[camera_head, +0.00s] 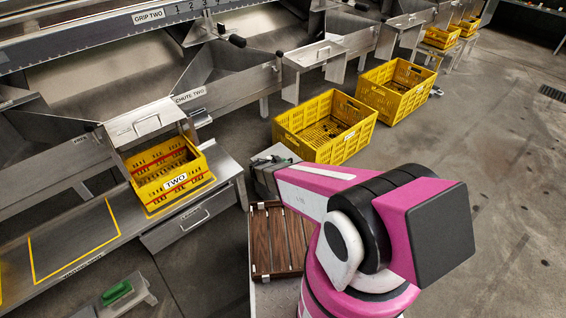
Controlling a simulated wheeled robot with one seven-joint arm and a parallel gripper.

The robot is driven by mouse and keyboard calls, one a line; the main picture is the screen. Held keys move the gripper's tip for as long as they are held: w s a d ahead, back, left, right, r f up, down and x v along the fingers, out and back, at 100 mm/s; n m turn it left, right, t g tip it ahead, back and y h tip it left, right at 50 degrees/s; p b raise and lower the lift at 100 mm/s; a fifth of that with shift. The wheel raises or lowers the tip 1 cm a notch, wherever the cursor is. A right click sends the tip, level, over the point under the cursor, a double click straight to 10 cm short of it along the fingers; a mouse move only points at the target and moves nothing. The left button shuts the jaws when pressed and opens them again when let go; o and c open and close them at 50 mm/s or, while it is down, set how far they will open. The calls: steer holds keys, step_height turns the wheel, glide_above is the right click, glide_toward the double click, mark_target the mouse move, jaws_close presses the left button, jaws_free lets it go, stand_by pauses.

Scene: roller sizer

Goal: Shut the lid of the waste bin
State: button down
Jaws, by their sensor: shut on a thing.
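I cannot clearly make out a waste bin or its lid. A small grey box (266,166) with a dark item on top sits at the far end of my pink arm, and my arm hides part of it; I cannot tell what it is. At the lower left is a low grey box-like thing with a green handle (116,293) on top, cut by the frame edge. My arm fills the lower right and reaches left. My gripper does not show, so what it holds is hidden.
A yellow crate marked TWO (176,187) stands on a steel bench (112,232) below a chute. More yellow crates (313,149) (389,102) stand on the right along the machine. A brown slatted rack (262,245) lies beside my arm. Open floor (500,190) spreads to the right.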

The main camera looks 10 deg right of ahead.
steer(key=shift+s+f, duration=0.1)
steer(key=shift+f, duration=0.2)
steer(key=c, duration=1.2)
jaws_free()
steer(key=shift+o, duration=0.2)
steer(key=shift+r, duration=0.1)
steer(key=shift+s+a+r, duration=0.15)
steer(key=shift+a, duration=0.05)
steer(key=v, duration=1)
steer(key=shift+r, duration=0.1)
